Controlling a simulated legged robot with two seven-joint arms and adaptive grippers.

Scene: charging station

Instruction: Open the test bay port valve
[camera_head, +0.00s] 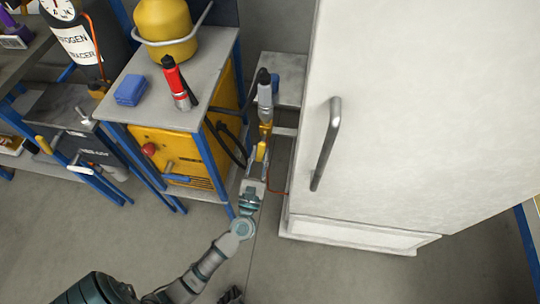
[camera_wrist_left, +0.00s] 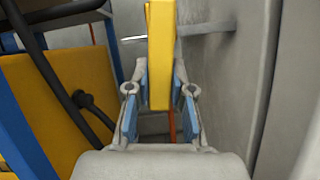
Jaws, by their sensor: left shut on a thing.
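The valve's yellow handle (camera_head: 261,151) hangs below a grey fitting with a black top (camera_head: 265,95), in the gap between the workbench and the white cabinet. My left gripper (camera_head: 256,168) reaches into this gap from below and is shut on the yellow handle. In the left wrist view the handle (camera_wrist_left: 159,55) stands upright between the two blue-padded fingers. The fingers hide part of its lower sides.
The white cabinet (camera_head: 425,110), with its long grey door handle (camera_head: 326,145), stands close on the right. The workbench (camera_head: 140,72) on the left carries a red bottle (camera_head: 177,82), a blue block (camera_head: 130,90) and a yellow tank (camera_head: 165,28). Black hoses (camera_wrist_left: 68,95) run left of the gripper.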

